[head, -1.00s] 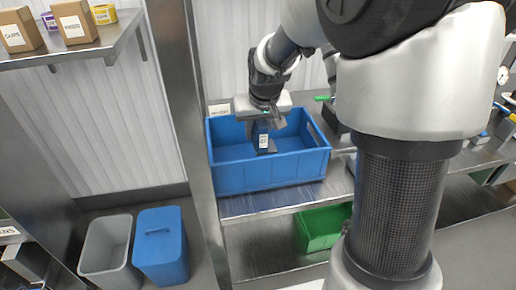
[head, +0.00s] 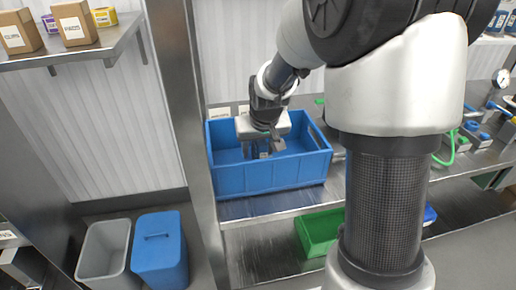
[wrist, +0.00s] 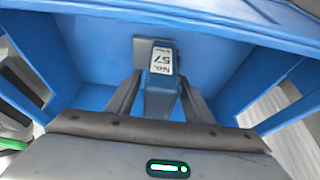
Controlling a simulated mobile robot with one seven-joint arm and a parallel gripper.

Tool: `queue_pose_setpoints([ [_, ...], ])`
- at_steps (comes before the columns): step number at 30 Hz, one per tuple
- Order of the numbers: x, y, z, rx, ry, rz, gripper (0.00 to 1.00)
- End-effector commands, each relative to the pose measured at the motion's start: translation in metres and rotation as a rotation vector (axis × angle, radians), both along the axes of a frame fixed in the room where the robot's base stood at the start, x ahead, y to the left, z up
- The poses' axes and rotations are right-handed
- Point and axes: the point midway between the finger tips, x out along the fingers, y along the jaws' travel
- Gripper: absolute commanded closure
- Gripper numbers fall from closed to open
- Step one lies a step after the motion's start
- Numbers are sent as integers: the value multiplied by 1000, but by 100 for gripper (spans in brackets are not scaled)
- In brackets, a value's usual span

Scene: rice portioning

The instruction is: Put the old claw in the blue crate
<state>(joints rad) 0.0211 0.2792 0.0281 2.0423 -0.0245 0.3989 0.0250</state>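The old claw (wrist: 162,72) is a dark blue-grey piece with a white label reading "No. 57". It is inside the blue crate (head: 270,180), which stands on the metal shelf. The claw appears to be at the crate's floor, but contact is hard to confirm. My gripper (head: 262,152) reaches down into the crate; in the wrist view its two fingers (wrist: 158,88) stand on either side of the claw. They look spread, with a gap showing at least on the left. In the head view the claw is small and mostly hidden by the fingers.
A green bin (head: 318,232) sits on the lower shelf. A grey bin (head: 103,250) and a blue lidded bin (head: 160,250) stand on the floor at left. A metal post (head: 185,120) rises just left of the crate. Boxes (head: 74,24) sit on the upper left shelf.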

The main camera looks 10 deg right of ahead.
Motion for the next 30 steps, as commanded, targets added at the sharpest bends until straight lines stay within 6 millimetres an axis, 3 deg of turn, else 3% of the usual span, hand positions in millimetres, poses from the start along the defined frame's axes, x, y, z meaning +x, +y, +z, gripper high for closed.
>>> queue_pose_setpoints([
  [10,-2,0,12,0,-3,0,53],
  [21,-33,0,82,0,-5,-1,53],
  [30,-50,0,113,0,-2,0,53],
])
